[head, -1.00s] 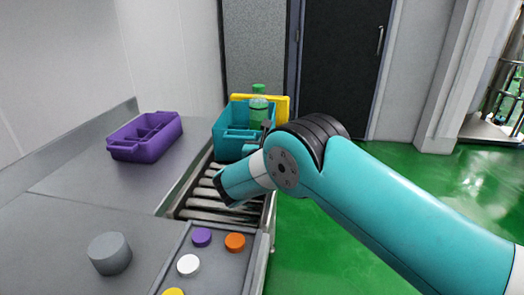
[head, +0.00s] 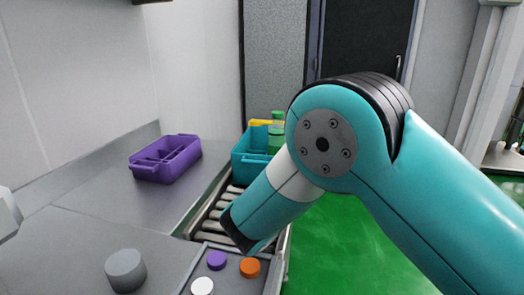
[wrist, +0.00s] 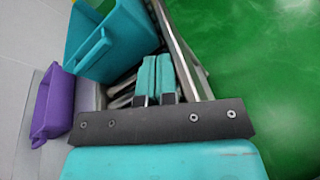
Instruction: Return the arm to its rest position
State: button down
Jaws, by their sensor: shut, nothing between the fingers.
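My arm fills the right half of the head view, its teal elbow near the middle. My gripper (wrist: 156,80) shows in the wrist view, its two teal fingers close together with nothing between them. It is above the roller conveyor (wrist: 121,92). In the head view the gripper is hidden behind my arm.
A teal crate (head: 245,160) with a green-capped bottle (head: 276,135) stands on the conveyor. A purple caddy (head: 165,160) sits on the grey counter. A grey cylinder (head: 126,270) and a tray with purple (head: 216,260), orange (head: 250,267) and white (head: 202,286) caps are nearer. Green floor (head: 335,235) is open at right.

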jog(key=s+d+r+m+g+y+p, duration=0.2)
jog(key=s+d+r+m+g+y, duration=0.35)
jog(key=s+m, duration=0.55)
jog(key=s+r+m+g+y, duration=0.2)
jog(key=s+r+m+g, duration=0.2)
jog(key=s, duration=0.8)
jog(key=s+r+m+g+y+p, duration=0.1)
jog(key=s+r+m+g, duration=0.3)
jog(key=s, duration=0.8)
jog(key=shift+s+d+m+y, duration=0.35)
jog(key=shift+d+m+y, duration=0.05)
jog(key=shift+d+y, duration=0.05)
jog(key=shift+r+g, duration=0.1)
jog(key=shift+g, duration=0.15)
